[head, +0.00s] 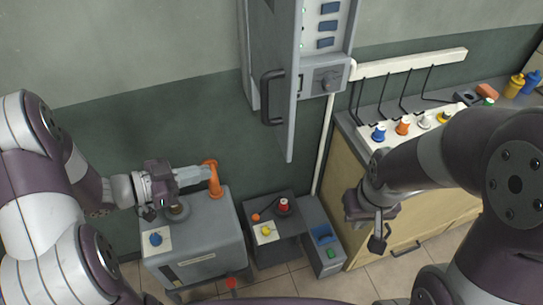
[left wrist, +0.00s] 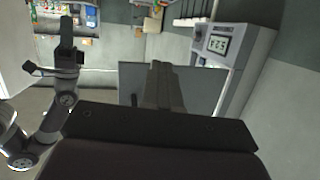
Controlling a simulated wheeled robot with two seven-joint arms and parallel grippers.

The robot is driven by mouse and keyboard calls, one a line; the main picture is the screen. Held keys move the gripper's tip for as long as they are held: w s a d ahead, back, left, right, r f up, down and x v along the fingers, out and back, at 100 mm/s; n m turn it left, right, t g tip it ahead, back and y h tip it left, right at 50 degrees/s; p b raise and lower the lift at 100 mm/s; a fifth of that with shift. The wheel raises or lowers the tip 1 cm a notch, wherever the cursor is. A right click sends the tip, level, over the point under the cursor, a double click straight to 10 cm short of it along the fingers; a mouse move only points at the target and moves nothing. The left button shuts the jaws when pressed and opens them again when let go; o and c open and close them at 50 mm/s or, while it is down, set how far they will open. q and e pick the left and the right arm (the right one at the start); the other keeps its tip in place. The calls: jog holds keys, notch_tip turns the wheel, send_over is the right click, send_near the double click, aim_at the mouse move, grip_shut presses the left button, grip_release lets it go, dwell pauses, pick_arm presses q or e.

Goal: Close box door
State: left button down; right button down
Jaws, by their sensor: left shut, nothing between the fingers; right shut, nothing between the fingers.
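The grey box (head: 325,45) is mounted on the wall at the top centre of the head view. Its door (head: 285,70) stands open, seen nearly edge-on, with a dark handle (head: 270,97) on its left face. My left gripper (head: 200,174) is shut and empty, lower left of the door and apart from it, above a grey machine. In the left wrist view, the left gripper's fingers (left wrist: 160,85) are in front of a grey panel, apparently the door (left wrist: 205,88). My right gripper (head: 379,242) is shut and empty, lower right of the box, pointing down.
A grey machine (head: 200,255) with an orange part (head: 214,178) stands below my left gripper. Small grey units (head: 275,250) stand beside it. The wall area left of the door is clear.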

aim_at(285, 155)
pick_arm(q)
jog(key=s+d+r+m+g+h, duration=0.2)
jog(key=s+d+r+g+h, duration=0.1)
jog(key=r+h, duration=0.15)
jog(key=shift+y, duration=0.25)
jog(key=p+x, duration=0.1)
jog(key=x, duration=0.3)
jog(key=p+x, duration=0.2)
jog(key=x, duration=0.2)
jog(key=p+x, duration=0.1)
jog(key=x, duration=0.3)
jog(key=shift+w+r, duration=0.15)
jog(key=shift+r, duration=0.2)
jog(key=shift+w+d+f+p, duration=0.1)
jog(key=shift+w+d+p, duration=0.05)
jog(key=shift+d+p, duration=0.35)
jog(key=shift+d, duration=0.1)
